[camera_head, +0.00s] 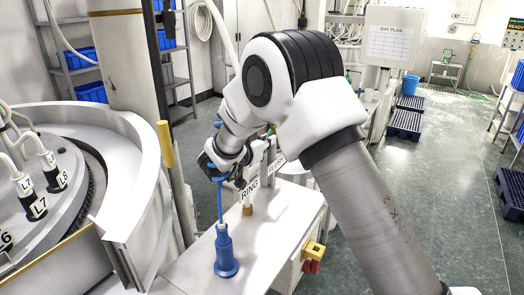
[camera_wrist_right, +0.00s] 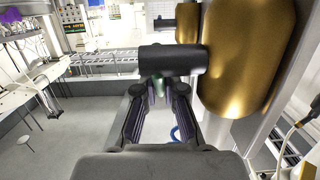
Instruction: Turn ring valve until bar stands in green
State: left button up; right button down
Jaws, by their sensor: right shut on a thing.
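The white RING label (camera_head: 249,190) stands on the grey cabinet top, with a small brass fitting (camera_head: 247,210) below it. My right gripper (camera_head: 213,168) is above the cabinet, just left of the label, and my arm hides most of the valve in the head view. In the right wrist view my gripper (camera_wrist_right: 157,88) is shut at a dark horizontal bar (camera_wrist_right: 172,60), which looks like the valve's handle. A large brass body (camera_wrist_right: 243,60) sits right beside the bar. A little green shows between the fingertips; the bar's position against any green mark is hidden. My left gripper is not in view.
A blue hose rises from a blue cone-shaped fitting (camera_head: 226,255) on the cabinet top (camera_head: 272,222), close to my right gripper. The round lapping machine (camera_head: 125,190) with a yellow post (camera_head: 166,145) stands at the left. Open floor (camera_head: 435,215) lies to the right.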

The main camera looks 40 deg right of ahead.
jog(key=shift+s, duration=0.1)
jog(key=c, duration=1.3)
grip_release()
jog(key=shift+f, duration=0.1)
jog(key=v, duration=0.7)
jog(key=shift+a, duration=0.2)
